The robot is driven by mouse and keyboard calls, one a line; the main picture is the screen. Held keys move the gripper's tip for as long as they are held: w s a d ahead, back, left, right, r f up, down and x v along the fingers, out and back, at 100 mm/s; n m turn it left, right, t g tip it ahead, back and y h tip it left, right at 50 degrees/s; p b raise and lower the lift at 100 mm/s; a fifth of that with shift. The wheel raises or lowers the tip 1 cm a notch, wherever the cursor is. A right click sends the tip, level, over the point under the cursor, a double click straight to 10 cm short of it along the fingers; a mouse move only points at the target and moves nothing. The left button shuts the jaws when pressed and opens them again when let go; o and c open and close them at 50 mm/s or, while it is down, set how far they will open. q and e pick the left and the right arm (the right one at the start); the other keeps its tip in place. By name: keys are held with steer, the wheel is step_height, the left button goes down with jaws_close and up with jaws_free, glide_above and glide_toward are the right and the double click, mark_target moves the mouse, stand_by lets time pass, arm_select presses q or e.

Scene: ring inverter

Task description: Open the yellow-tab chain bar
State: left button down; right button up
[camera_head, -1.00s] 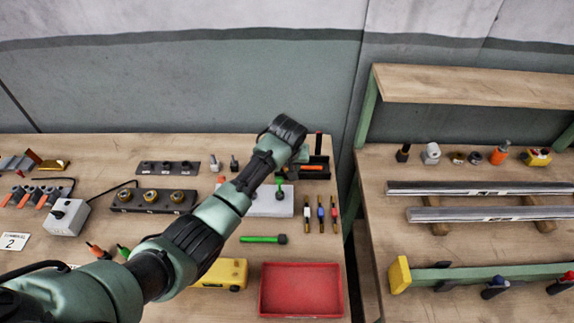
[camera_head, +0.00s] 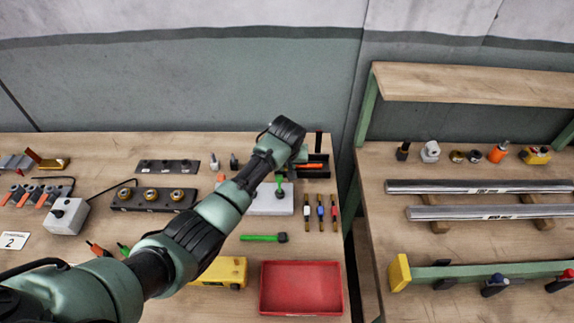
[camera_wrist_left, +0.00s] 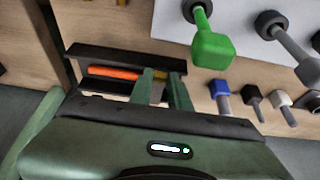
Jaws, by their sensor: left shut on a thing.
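My left gripper (camera_wrist_left: 160,86) is over a black open tray (camera_wrist_left: 88,53) at the back right of the left bench. Its two green fingers are shut on a narrow yellowish piece at the end of an orange bar (camera_wrist_left: 112,72) lying in that tray. The gripped part is mostly hidden between the fingers. In the head view the black tray (camera_head: 316,172) shows partly behind my left wrist, and the fingertips are hidden. A yellow block (camera_head: 399,273) stands at the left end of a green bar (camera_head: 455,275) on the right bench. My right gripper is out of view.
A white block (camera_head: 268,203) with upright pins, one green-topped (camera_wrist_left: 212,48), stands close to the gripper. Several coloured tools (camera_head: 321,212) lie beside it. A red tray (camera_head: 301,289) is at the front. Metal bars (camera_head: 478,187) rest on the right bench.

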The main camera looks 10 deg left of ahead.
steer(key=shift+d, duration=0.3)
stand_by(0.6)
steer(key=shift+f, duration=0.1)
